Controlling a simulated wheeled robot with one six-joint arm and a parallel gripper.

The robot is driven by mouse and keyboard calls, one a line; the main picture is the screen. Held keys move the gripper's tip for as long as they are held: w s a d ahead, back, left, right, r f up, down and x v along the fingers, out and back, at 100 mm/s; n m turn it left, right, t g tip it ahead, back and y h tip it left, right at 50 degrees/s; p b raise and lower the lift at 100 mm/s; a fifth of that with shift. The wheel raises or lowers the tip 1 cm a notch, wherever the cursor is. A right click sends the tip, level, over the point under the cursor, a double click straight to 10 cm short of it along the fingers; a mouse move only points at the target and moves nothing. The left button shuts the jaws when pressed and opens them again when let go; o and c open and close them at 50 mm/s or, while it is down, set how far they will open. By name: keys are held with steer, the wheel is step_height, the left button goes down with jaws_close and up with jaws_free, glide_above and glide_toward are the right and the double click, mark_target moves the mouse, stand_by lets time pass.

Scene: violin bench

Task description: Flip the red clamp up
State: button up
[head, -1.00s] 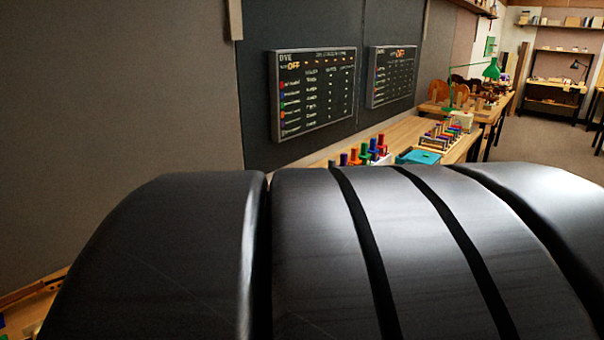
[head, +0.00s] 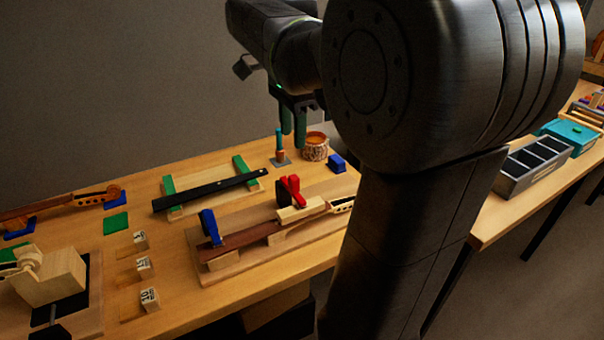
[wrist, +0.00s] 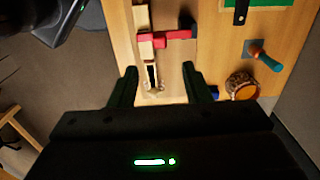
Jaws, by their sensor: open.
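The red clamp (head: 290,190) stands on the violin neck jig (head: 230,268) on the bench, by a pale wood block (head: 300,210). In the wrist view the red clamp (wrist: 166,38) shows beyond my fingertips, its red bar reaching to the right. A blue clamp (head: 211,227) stands at the left end of the same jig. My gripper (head: 293,128) is open and empty, above the bench's back edge. In the wrist view its two dark green fingers (wrist: 160,76) are wide apart, with nothing between them touching.
A small tool with a teal handle (head: 279,145), a wicker pot (head: 315,147) and a blue block (head: 337,163) stand behind the jig. A black bar on green supports (head: 210,191) lies left. Numbered blocks (head: 145,267) line the front. My arm hides the jig's right side.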

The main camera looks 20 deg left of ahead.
mark_target(294, 176)
step_height(294, 176, down, 12)
steer(key=shift+f+b, duration=0.2)
steer(key=shift+b, duration=0.6)
jaws_close()
